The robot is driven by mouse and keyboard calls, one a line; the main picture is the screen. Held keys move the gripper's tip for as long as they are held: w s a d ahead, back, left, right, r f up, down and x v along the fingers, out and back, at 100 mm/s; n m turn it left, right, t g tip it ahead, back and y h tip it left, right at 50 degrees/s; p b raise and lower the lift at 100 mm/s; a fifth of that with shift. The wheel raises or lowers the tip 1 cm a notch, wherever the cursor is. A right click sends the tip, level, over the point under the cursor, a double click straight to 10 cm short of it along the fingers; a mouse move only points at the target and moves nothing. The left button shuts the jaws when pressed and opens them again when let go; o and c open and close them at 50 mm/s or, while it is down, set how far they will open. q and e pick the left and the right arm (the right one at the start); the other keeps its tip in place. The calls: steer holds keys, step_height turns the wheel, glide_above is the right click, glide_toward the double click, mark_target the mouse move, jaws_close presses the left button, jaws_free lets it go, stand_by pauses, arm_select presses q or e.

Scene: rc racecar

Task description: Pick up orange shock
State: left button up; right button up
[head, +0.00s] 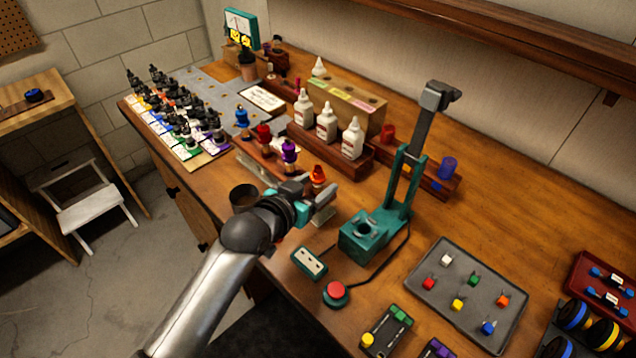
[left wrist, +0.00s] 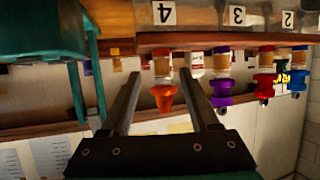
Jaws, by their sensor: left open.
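My left gripper (head: 323,212) is open and empty, low over the bench just in front of the orange shock. In the left wrist view, the orange shock (left wrist: 163,97) appears between the two open fingers (left wrist: 160,80), below a tag marked 4. I cannot tell whether the fingertips reach around it. My right gripper is not in view.
White bottles (head: 326,122) in a wooden rack stand behind the shocks. A teal press (head: 362,236) stands close to the right of my left gripper, with a red button (head: 336,293) in front. A dark cup (head: 243,196) is left of the gripper.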

mark_target(325, 180)
arm_select(q)
steer(key=x, duration=0.2)
steer(key=b+x, duration=0.1)
steer(key=x, duration=0.1)
steer(key=shift+s+a+f, duration=0.1)
steer(key=shift+a+f, duration=0.15)
steer(key=shift+f, duration=0.1)
steer(key=shift+w+d+f, duration=0.15)
steer(key=shift+w+d, duration=0.1)
steer(key=shift+w, duration=0.2)
jaws_close()
